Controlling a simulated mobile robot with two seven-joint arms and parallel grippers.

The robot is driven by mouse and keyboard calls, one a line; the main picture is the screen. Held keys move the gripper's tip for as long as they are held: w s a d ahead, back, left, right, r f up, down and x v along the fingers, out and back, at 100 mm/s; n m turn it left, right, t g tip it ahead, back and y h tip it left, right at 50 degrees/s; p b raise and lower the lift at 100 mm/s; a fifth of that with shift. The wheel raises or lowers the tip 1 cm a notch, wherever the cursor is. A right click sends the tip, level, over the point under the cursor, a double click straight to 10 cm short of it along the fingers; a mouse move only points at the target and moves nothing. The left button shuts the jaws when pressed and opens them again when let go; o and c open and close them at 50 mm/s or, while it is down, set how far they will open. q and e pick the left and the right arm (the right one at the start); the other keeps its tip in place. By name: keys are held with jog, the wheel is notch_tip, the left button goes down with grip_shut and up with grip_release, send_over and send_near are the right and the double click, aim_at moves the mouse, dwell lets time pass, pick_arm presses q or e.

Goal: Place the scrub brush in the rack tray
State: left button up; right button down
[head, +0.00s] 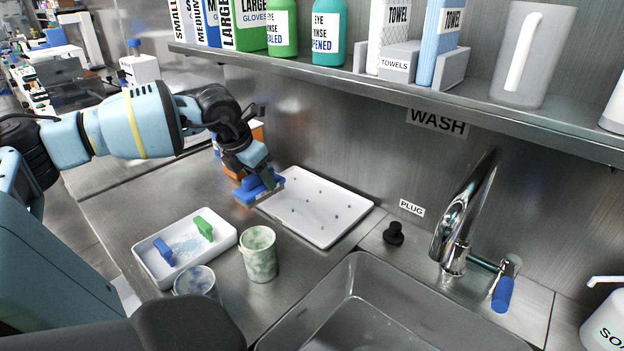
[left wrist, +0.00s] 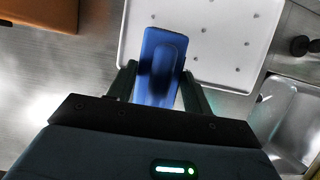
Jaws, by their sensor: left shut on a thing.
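My left gripper (head: 262,178) is shut on a blue scrub brush (head: 258,190), held near the left end of a white tray with dark dots (head: 345,222), which looks like the rack tray. In the left wrist view the brush (left wrist: 163,65) sits between the two fingers (left wrist: 158,88), and its far end overlaps the edge of the dotted tray (left wrist: 215,15). I cannot tell the brush's height above the tray. My right gripper is not in view.
A smaller white tray (head: 142,262) holds a blue and a green item. A green-marbled cup (head: 260,254) and a blue-marbled cup (head: 196,283) stand near it. The sink (head: 365,310), black plug (head: 394,233) and faucet (head: 455,235) lie to the right. A loaded shelf (head: 400,85) hangs above.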

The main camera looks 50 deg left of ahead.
pick_arm(q)
jog(key=shift+w+d, duration=0.3)
jog(key=shift+d, duration=0.2)
jog(key=w+d+p, duration=0.1)
jog(key=w+d, duration=0.2)
jog(key=d, duration=0.1)
jog(key=w+d+p, duration=0.1)
jog(key=w+d, duration=0.2)
jog(key=d, duration=0.1)
jog(key=w+d+p, duration=0.1)
jog(key=w+d, duration=0.2)
jog(key=d, duration=0.1)
jog(key=shift+d+r, duration=0.1)
jog(key=shift+d, duration=0.1)
jog(key=shift+w+d, duration=0.3)
jog(key=shift+d, duration=0.05)
jog(key=shift+w+d+f, duration=0.15)
jog(key=shift+d+f, duration=0.05)
jog(key=shift+d, duration=0.1)
jog(key=shift+a+f, duration=0.1)
jog(key=shift+f, duration=1.5)
jog(key=shift+f, duration=0.1)
jog(key=o, duration=1.1)
